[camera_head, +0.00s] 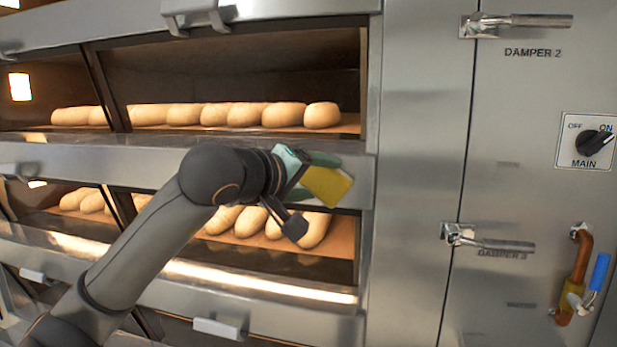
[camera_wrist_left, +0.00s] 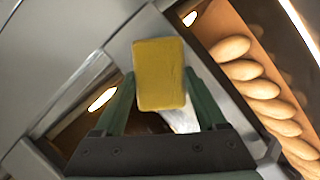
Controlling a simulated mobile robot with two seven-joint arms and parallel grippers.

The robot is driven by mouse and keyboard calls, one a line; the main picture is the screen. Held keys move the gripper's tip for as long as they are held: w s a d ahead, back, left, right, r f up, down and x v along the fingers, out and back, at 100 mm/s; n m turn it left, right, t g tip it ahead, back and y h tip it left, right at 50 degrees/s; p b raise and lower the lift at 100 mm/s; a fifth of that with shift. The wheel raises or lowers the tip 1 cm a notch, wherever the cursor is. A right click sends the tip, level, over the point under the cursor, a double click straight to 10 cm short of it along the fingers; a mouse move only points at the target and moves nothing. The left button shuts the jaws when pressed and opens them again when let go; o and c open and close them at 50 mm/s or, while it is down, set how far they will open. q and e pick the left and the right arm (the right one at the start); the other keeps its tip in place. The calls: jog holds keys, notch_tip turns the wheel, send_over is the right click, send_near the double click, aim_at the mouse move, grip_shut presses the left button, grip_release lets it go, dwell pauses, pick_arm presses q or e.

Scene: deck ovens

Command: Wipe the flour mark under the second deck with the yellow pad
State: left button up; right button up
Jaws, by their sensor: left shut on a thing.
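The yellow pad (camera_head: 326,186) is held between the fingers of my left gripper (camera_head: 318,177), in front of the steel strip (camera_head: 353,167) between two oven decks. In the left wrist view the pad (camera_wrist_left: 160,74) fills the gap between the two green fingers of the gripper (camera_wrist_left: 158,90), which is shut on it. A whitish patch (camera_wrist_left: 181,119), perhaps the flour mark, shows just below the pad in that view, partly hidden by the pad and a finger. I cannot tell whether the pad touches the steel. My right gripper is not in view.
Loaves (camera_head: 247,115) lie in the upper deck and more loaves (camera_head: 225,219) in the lower one, behind my arm. To the right is a steel panel with damper handles (camera_head: 543,20), a MAIN switch (camera_head: 592,141) and a blue-handled valve (camera_head: 599,272).

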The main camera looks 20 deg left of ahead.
pick_arm(q)
jog(key=a, duration=1.1)
jog(key=shift+s+a+b, duration=0.15)
jog(key=shift+s+b, duration=0.1)
jog(key=shift+b, duration=0.1)
dwell(0.5)
jog(key=shift+s+d+b, duration=0.15)
jog(key=shift+s+b, duration=0.4)
jog(key=shift+s, duration=0.95)
jog(key=shift+s+d+b, duration=0.1)
jog(key=shift+s+b, duration=0.45)
jog(key=shift+s, duration=0.9)
jog(key=s, duration=0.3)
jog(key=shift+d+b, duration=0.1)
jog(key=shift+b, duration=0.25)
